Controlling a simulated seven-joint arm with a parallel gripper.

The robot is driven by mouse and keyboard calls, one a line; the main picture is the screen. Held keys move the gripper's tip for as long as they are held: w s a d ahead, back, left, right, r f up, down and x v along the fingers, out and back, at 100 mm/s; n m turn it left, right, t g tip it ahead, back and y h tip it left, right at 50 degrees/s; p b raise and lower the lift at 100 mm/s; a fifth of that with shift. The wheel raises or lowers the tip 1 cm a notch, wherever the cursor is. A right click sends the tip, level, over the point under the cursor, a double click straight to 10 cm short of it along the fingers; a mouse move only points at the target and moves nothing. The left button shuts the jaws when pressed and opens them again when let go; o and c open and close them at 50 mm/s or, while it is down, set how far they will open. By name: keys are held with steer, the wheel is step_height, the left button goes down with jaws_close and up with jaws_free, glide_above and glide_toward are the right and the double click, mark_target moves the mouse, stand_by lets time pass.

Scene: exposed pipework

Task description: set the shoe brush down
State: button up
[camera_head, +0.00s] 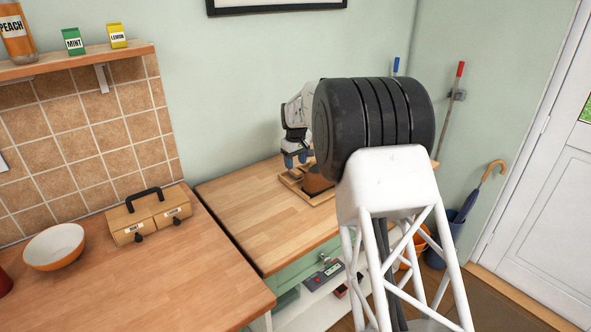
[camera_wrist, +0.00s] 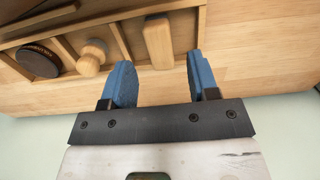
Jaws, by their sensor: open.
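My gripper (camera_wrist: 160,62) is open, its blue fingers apart and empty. In the wrist view a pale wooden block, which looks like the shoe brush (camera_wrist: 158,40), lies between the fingertips with a gap on each side. It appears to sit in a compartment of the wooden tray (camera_wrist: 202,22); whether it rests flat and its bristles are hidden. In the head view my gripper (camera_head: 295,160) is low over the tray (camera_head: 291,183) on the wooden worktop; the brush cannot be made out there.
The tray also holds a dark round tin (camera_wrist: 38,60) and a round wooden knob (camera_wrist: 92,55) left of the brush. A brown object (camera_head: 317,181) shows by the tray. The worktop (camera_head: 240,210) left of it is clear.

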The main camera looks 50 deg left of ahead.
mark_target(296, 170)
step_height(296, 170, up, 7)
stand_by(0.4)
steer(key=shift+r, duration=0.1)
stand_by(0.8)
